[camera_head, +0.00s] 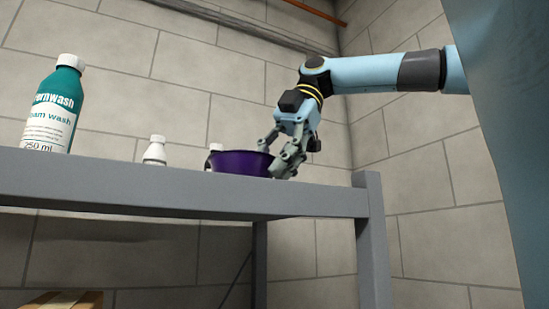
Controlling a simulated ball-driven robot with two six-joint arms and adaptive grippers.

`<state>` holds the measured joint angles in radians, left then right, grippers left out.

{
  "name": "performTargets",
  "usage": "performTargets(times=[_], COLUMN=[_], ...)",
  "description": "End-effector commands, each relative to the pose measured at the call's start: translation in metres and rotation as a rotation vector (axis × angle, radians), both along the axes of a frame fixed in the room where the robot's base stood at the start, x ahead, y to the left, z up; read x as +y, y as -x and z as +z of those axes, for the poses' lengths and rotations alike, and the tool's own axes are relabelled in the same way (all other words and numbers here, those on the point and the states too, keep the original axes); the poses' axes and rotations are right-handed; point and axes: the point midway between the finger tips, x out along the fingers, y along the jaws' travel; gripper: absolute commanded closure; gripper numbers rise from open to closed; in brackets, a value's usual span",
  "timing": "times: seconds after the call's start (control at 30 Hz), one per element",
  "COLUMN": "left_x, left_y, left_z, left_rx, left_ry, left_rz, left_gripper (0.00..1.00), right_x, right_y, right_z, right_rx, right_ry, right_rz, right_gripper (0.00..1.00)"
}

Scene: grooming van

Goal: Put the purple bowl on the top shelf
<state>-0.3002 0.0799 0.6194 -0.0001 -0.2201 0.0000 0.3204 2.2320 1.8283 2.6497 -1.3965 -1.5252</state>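The purple bowl (238,163) is at the right part of the grey top shelf (180,191), upright, close above its surface. The shelf's front edge hides the bowl's underside, so I cannot tell whether it touches the shelf. My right gripper (271,158) reaches down from the upper right and is shut on the bowl's right rim, one finger at the inner side and one outside. My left gripper is not in view.
A teal and white foam wash bottle (52,108) stands at the shelf's left. A small white bottle (155,151) stands mid-shelf. Another small bottle (214,148) is partly hidden behind the bowl. A grey post (372,240) rises at the right end. A cardboard box (62,300) is below.

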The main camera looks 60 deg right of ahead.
Motion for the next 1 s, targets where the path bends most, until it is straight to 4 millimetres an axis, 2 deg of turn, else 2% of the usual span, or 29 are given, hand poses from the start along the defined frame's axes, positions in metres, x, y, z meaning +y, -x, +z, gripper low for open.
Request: performTargets(times=[0.17, 0.4, 0.6, 0.77, 1.0], left_x=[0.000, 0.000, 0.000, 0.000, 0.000], left_y=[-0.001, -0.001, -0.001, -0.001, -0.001], left_z=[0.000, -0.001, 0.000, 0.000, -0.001], left_rx=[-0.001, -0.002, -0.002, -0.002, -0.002], left_ry=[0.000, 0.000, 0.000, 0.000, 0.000], left_rz=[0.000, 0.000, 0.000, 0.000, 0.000], left_gripper=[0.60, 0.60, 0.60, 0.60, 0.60], right_x=[-0.008, -0.031, -0.045, -0.049, -0.050], right_y=[0.003, 0.016, 0.025, 0.028, 0.029], right_z=[0.017, 0.065, 0.095, 0.105, 0.106], right_rx=[-0.002, -0.001, 0.000, 0.001, 0.001], right_ry=[0.002, 0.001, 0.000, 0.000, -0.001], right_rz=[-0.004, -0.006, -0.002, -0.001, 0.001], right_gripper=[0.71, 0.71, 0.71, 0.71, 0.71])
